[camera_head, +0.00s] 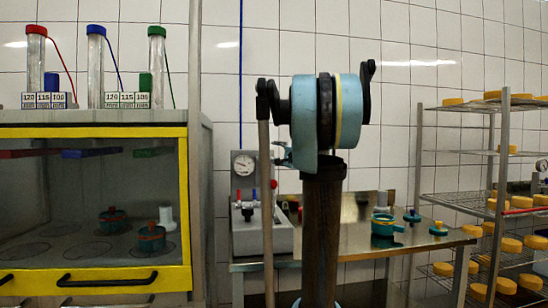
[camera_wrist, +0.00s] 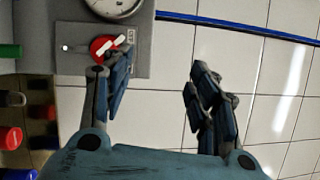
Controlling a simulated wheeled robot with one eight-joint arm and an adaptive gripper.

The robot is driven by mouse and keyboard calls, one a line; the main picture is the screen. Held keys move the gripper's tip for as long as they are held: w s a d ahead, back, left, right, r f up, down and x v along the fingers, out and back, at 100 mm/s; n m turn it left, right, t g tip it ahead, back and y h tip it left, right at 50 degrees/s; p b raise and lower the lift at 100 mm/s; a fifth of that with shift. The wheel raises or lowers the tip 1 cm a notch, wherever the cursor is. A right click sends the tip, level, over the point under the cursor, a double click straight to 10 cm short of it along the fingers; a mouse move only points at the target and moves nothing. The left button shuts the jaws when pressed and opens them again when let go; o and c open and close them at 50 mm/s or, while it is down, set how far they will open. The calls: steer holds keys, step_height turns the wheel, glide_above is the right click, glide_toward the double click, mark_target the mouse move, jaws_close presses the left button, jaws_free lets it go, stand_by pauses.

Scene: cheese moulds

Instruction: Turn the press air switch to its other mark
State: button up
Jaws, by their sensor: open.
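The press air switch (camera_wrist: 104,47) is a red round knob with a white bar handle, set on a grey panel (camera_wrist: 75,75) in the wrist view. The bar lies at a slant. A small white dot is on the panel left of the knob, and a small pale label is right of it. My gripper (camera_wrist: 160,70) is open and empty. Its left finger overlaps the knob's lower right edge in the picture; I cannot tell if it touches. The right finger is in front of bare wall tiles. In the head view my arm hides most of my gripper.
A round gauge (camera_wrist: 113,6) sits above the switch; it also shows on the grey press unit (camera_head: 262,237). A yellow-framed cabinet (camera_head: 185,215) stands left. A metal table (camera_head: 440,238) with teal moulds (camera_head: 383,226) and a wire rack of cheeses (camera_head: 502,190) are right.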

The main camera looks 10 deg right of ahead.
steer(key=r+v, duration=0.1)
steer(key=v, duration=1.2)
steer(key=shift+s+f, duration=0.15)
steer(key=shift+f, duration=0.05)
stand_by(1.0)
steer(key=shift+d, duration=0.15)
